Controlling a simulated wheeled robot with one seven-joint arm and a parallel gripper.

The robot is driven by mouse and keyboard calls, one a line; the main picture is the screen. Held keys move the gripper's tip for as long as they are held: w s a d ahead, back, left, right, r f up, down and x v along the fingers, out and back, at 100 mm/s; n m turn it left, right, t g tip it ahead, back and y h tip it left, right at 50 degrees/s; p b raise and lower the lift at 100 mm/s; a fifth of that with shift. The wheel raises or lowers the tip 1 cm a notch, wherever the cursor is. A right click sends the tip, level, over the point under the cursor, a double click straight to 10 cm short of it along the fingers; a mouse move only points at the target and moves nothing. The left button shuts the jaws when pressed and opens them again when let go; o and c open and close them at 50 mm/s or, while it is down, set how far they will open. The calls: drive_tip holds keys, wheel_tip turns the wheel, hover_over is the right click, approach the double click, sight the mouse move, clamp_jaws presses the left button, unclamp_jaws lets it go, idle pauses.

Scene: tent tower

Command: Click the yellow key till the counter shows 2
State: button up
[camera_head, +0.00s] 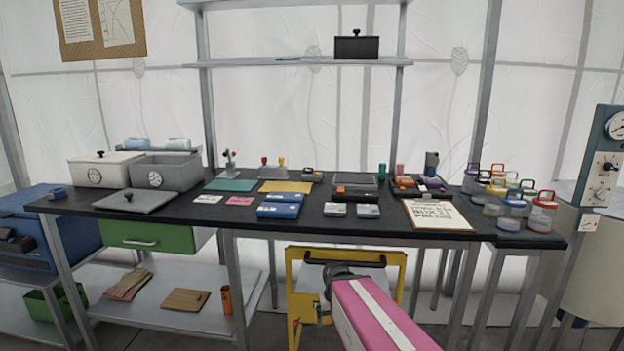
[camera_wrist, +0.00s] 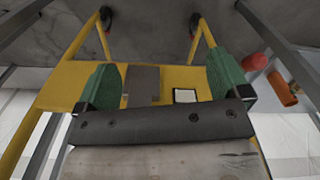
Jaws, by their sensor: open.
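I cannot make out for certain which thing is the yellow key or read any counter number. A small grey stand with a red and a yellow knob (camera_head: 282,162) is at the back middle of the black table. Two small pale boxes (camera_head: 337,210) lie near the table's front edge; their faces are too small to read. My gripper (camera_wrist: 165,82) has green fingers set wide apart with nothing between them. In the head view its dark end (camera_head: 335,272) is below the table edge, in front of a yellow frame (camera_head: 291,275). A small white dark-rimmed panel (camera_wrist: 185,95) shows beyond the fingers.
The black table (camera_head: 440,237) carries blue boxes (camera_head: 280,207), grey bins (camera_head: 165,176), a clipboard (camera_head: 437,215) and coloured jars (camera_head: 542,212). An orange cylinder (camera_wrist: 282,89) and a red round thing (camera_wrist: 255,62) are right of the fingers. A lower shelf (camera_head: 150,312) is at left.

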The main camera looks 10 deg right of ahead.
clamp_jaws()
idle(1.5)
